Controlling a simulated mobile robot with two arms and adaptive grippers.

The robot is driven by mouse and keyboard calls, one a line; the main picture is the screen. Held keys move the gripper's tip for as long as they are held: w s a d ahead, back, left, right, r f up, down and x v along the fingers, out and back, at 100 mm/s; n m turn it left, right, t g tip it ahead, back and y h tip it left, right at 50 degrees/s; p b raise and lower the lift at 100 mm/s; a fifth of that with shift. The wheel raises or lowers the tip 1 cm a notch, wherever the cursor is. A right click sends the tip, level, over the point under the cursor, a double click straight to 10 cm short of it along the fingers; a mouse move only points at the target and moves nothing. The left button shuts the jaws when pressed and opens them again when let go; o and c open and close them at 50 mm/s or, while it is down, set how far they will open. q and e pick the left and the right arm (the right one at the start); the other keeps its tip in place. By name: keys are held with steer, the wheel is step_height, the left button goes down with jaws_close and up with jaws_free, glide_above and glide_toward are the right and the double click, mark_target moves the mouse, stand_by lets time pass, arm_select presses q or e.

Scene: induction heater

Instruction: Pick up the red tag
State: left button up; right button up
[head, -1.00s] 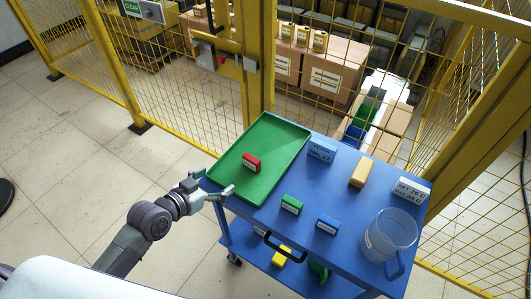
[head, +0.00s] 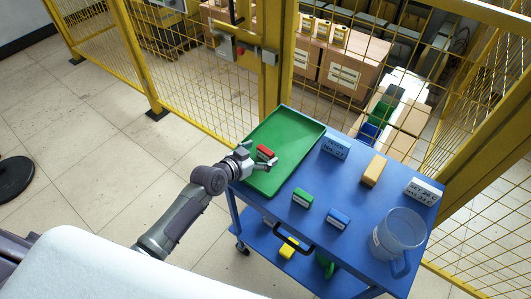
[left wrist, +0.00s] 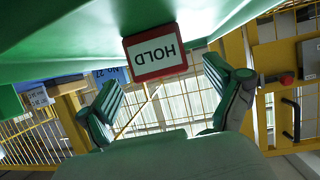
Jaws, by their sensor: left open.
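The red tag (head: 265,150) lies on the green tray (head: 290,132) at the left of the blue cart top. In the left wrist view the red tag (left wrist: 155,52) shows a white label reading HOLD, upside down, at the top centre. My left gripper (head: 267,162) is open and reaches over the tray's near left edge, right beside the tag. In the left wrist view its two fingers (left wrist: 163,82) stand apart, with the tag ahead between them; I cannot tell whether they touch it. My right gripper is not in view.
On the cart (head: 285,215) stand a green block (head: 302,198), a blue block (head: 338,217), an orange block (head: 374,170), a blue sign (head: 336,146), a white sign (head: 423,191) and a clear jug (head: 398,235). Yellow mesh fencing (head: 190,90) runs behind the cart.

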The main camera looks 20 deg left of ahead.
arm_select(q)
steer(key=shift+w+d+f, duration=0.2)
steer(key=shift+w+f, duration=0.1)
steer(key=shift+w, duration=0.3)
steer(key=c, duration=1.2)
steer(key=shift+r, duration=0.1)
